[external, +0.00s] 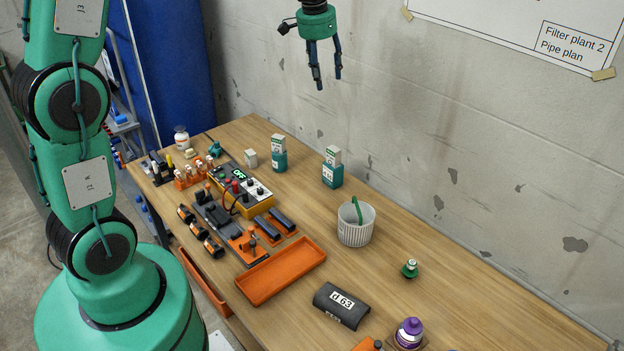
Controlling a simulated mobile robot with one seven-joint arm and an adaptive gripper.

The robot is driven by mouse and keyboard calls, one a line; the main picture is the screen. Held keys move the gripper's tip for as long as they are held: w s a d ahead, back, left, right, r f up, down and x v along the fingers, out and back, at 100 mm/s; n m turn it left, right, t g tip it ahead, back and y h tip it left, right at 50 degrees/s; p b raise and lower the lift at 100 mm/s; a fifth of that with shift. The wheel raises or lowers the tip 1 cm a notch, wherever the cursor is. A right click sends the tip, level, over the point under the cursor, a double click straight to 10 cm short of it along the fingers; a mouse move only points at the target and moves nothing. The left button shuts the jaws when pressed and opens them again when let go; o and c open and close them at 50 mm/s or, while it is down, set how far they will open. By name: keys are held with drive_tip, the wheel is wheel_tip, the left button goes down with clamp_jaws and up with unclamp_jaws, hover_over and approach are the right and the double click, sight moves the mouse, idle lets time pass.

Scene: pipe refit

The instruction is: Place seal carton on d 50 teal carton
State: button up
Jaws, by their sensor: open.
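Two teal cartons stand toward the back of the wooden table in the external view, a left one (279,162) and a right one (332,178). A small white carton (278,142) sits on the left teal carton, and another white carton (333,154) sits on the right one. A third small white carton (250,158) stands on the table left of them. The print is too small to tell which teal carton is d 50 or which white one is a seal carton. My gripper (328,82) is open and empty, high above the table's back edge, fingers down.
A white ribbed bin (356,228) with a green handle stands right of the teal cartons. An orange tray (281,271), a dark d 63 block (341,306) and a yellow-black control box (240,190) are nearer. The wall rises close behind the table.

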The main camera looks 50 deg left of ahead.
drive_tip(key=s+d+r+t, duration=0.1)
drive_tip(key=s+d+r, duration=0.15)
drive_tip(key=s, duration=0.45)
drive_tip(key=s+d+r, duration=0.2)
drive_tip(key=s+r, duration=0.1)
drive_tip(key=s, duration=0.4)
drive_tip(key=s+d+r+t, duration=0.1)
drive_tip(key=s+d+r, duration=0.2)
drive_tip(key=s, duration=0.3)
drive_tip(key=s+d+f, duration=0.1)
drive_tip(key=s+d, duration=0.1)
drive_tip(key=s, duration=0.7)
drive_tip(key=s+d+f+t, duration=0.1)
drive_tip(key=s+f, duration=0.1)
drive_tip(key=s, duration=0.8)
drive_tip(key=shift+d+f, duration=0.15)
drive_tip(key=shift+d, duration=0.2)
wheel_tip(320, 180, down, 8)
drive_tip(key=b, duration=0.8)
drive_tip(key=shift+f, duration=0.15)
